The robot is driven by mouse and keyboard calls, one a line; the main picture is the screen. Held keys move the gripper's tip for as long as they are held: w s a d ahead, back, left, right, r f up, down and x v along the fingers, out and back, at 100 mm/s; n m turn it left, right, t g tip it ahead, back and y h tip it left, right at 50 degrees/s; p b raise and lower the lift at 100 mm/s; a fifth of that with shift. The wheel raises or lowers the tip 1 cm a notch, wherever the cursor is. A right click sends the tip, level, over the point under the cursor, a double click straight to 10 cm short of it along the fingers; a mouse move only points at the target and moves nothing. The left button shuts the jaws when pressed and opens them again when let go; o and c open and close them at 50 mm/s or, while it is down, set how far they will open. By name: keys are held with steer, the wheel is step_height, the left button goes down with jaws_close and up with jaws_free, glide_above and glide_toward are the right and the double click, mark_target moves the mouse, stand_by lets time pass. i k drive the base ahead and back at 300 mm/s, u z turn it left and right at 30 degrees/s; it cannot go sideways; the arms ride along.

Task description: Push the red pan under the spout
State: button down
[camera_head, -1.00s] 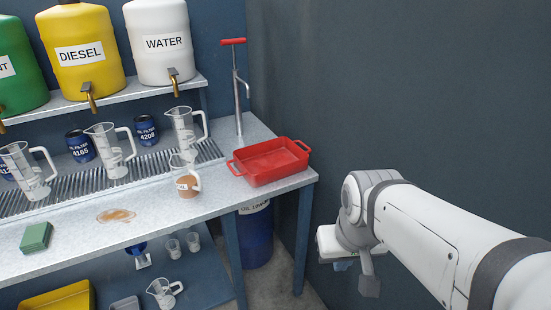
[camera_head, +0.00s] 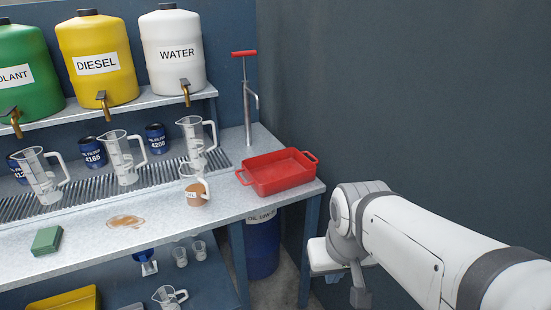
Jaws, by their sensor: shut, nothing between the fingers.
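The red pan (camera_head: 283,183) is a rectangular tray with a handle at each end. It sits on the metal bench top near the right front corner. The spout (camera_head: 254,97) is a thin metal tube on a hand pump (camera_head: 247,120) with a red handle, standing behind the pan towards its left end. The pan lies in front of the pump and slightly right of it. My gripper (camera_head: 342,273) is at the lower right, in front of the bench and right of the pan, apart from it. It is shut and empty; the wrist hides much of it.
A measuring jug of brown liquid (camera_head: 195,192) stands close left of the pan. Several clear jugs and blue filter cans stand on the grating. A brown spill (camera_head: 125,221) and green sponge (camera_head: 47,240) lie further left. A dark wall (camera_head: 430,110) rises on the right.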

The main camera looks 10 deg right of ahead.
mark_target(270, 173)
steer(key=i, duration=0.95)
steer(key=u, duration=0.05)
